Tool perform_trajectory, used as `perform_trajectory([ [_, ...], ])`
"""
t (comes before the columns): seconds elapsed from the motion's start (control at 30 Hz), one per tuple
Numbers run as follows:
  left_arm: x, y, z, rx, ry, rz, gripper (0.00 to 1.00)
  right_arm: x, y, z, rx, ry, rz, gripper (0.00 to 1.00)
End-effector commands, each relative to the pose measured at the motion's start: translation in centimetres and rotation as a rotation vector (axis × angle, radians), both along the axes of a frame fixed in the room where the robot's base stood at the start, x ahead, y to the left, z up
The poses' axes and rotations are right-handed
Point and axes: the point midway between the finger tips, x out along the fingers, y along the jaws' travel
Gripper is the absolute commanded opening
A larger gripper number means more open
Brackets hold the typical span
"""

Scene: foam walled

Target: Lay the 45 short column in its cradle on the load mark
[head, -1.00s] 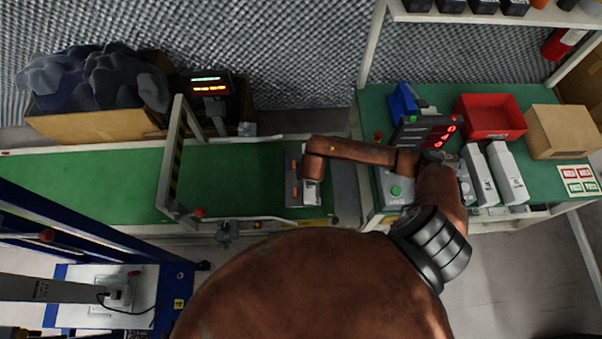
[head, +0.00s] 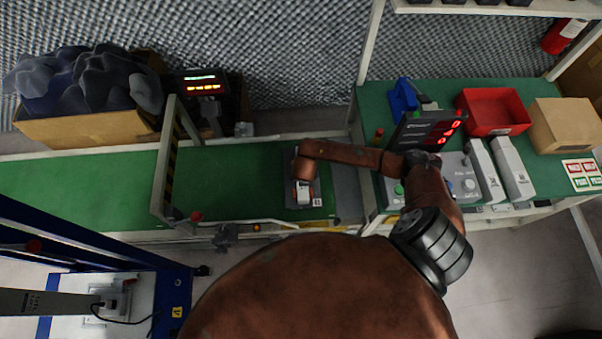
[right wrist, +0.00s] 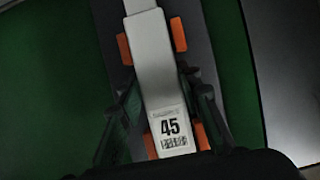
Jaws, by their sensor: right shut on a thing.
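The 45 short column (right wrist: 155,62) is a pale grey bar with a white "45" label, seen close in the right wrist view. My right gripper (right wrist: 158,98) is shut on it, one dark finger on each side. The cradle (right wrist: 125,49) shows as a grey base with orange blocks on both sides of the column. The column lines up between these blocks; I cannot tell whether it rests on the base. In the head view the column (head: 304,192) is over the cradle (head: 317,186) at the green belt's right end. The load mark cannot be made out. My left gripper is not in view.
The green belt (head: 235,175) is clear left of the cradle, with a striped gate (head: 166,160) across it. On the right bench are a display with red digits (head: 425,130), two grey-white bars (head: 513,168), a red bin (head: 493,112) and a cardboard box (head: 563,125).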

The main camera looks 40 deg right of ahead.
Motion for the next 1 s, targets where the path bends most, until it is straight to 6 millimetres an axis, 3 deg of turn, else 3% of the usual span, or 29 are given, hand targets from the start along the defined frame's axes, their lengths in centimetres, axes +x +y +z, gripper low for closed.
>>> perform_trajectory([
  [0.27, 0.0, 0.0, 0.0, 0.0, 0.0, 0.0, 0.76, 0.0, 0.0, 0.0, 0.0, 0.0, 0.0, 0.49],
  [0.57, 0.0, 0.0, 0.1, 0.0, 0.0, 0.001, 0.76, -0.1, 0.1, 0.2, 0.0, 0.0, 0.0, 0.49],
  [0.73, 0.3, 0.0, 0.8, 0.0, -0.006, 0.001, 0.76, -0.6, 0.5, 2.2, 0.001, -0.003, 0.001, 0.49],
  [1.0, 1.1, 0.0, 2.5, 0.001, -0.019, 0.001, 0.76, -2.4, 1.6, 7.5, 0.001, -0.003, 0.001, 0.49],
])
